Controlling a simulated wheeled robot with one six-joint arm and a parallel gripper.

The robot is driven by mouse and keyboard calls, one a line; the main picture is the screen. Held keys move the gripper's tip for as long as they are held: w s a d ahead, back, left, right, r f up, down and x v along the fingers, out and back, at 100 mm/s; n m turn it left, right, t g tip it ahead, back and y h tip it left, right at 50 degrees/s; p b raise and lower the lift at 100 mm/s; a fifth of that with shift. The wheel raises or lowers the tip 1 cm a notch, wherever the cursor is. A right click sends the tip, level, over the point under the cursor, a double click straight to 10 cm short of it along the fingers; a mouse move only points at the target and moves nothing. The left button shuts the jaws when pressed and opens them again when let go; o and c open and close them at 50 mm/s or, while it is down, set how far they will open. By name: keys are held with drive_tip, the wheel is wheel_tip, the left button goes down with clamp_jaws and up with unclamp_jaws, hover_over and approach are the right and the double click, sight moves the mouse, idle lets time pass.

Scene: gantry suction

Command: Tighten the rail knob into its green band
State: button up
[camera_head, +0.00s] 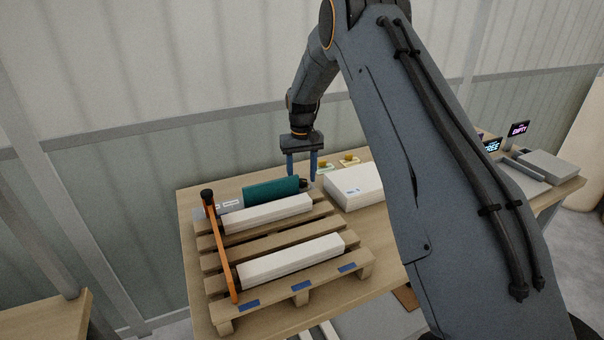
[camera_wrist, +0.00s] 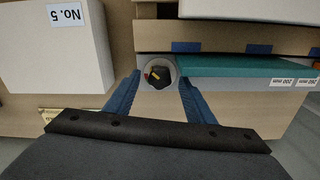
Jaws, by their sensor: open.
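The rail knob (camera_wrist: 158,76) is a small black knob with a yellow pointer, on a pale round dial at the end of a grey rail beside a teal block (camera_wrist: 245,67). A small red mark shows on the dial's left; I cannot make out a green band. My gripper (camera_wrist: 158,88) is open and empty, its blue fingers to either side of the knob in the wrist view; contact cannot be told. In the head view my gripper (camera_head: 301,177) points down over the right end of the teal block (camera_head: 270,192), where the knob is hard to make out.
A wooden pallet (camera_head: 262,254) on the table carries white bars (camera_head: 290,258) and an orange bar (camera_head: 221,250) across its left end. A white box (camera_head: 352,186), labelled No. 5 in the wrist view (camera_wrist: 60,50), stands close to the right. Small yellow-topped items (camera_head: 349,158) sit behind.

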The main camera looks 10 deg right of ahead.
drive_tip(key=shift+f, duration=0.2)
drive_tip(key=c, duration=1.1)
drive_tip(key=shift+o, duration=0.2)
drive_tip(key=shift+w+f+m+b, duration=0.1)
drive_tip(key=shift+m+b, duration=0.4)
drive_tip(key=shift+b, duration=0.2)
drive_tip(key=shift+m+b, duration=0.45)
drive_tip(key=shift+m, duration=0.15)
drive_tip(key=o, duration=1.1)
drive_tip(key=shift+c, duration=0.2)
